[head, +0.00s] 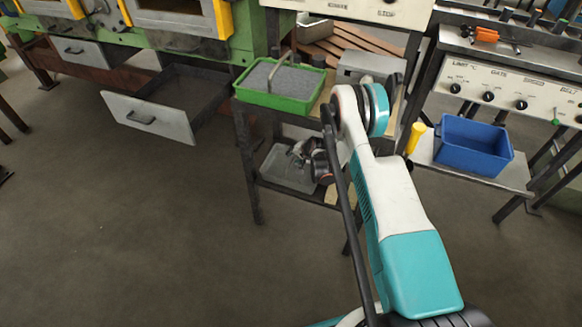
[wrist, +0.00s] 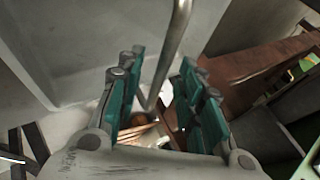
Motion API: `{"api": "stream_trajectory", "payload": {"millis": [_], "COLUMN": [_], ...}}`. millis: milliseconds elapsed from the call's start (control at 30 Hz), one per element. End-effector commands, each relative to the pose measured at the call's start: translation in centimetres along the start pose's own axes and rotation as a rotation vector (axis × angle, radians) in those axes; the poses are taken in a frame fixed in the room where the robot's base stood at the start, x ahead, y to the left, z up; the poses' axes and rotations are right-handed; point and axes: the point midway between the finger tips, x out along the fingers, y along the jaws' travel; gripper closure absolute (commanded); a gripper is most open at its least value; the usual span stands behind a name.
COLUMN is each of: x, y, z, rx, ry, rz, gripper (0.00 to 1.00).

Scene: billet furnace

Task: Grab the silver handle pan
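A grey metal pan (head: 287,172) sits on the lower shelf of the stand, partly hidden by my gripper. My gripper (head: 296,151) is low beside the stand, over this pan. In the wrist view a silver rod-like handle (wrist: 174,40) runs down between the teal-padded fingers of my gripper (wrist: 158,75). The fingers are apart, with gaps showing on both sides of the rod. A green tray (head: 280,100) with grey granular contents and a silver arched handle (head: 270,70) stands on the shelf above.
An open drawer (head: 150,118) juts out at left. A blue bin (head: 473,146) and a yellow cylinder (head: 415,137) stand on a side shelf at right. The stand's dark legs (head: 250,185) flank the lower shelf. The floor in front is clear.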

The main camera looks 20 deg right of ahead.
Motion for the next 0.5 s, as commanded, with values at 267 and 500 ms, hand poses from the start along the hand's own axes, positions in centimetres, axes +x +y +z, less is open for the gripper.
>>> {"api": "stream_trajectory", "payload": {"millis": [267,500], "x": [0.18,0.17], "y": [0.17,0.16], "z": [0.14,0.13], "rx": [0.000,0.000], "ry": [0.000,0.000], "rz": [0.000,0.000], "gripper": [0.71,1.00]}}
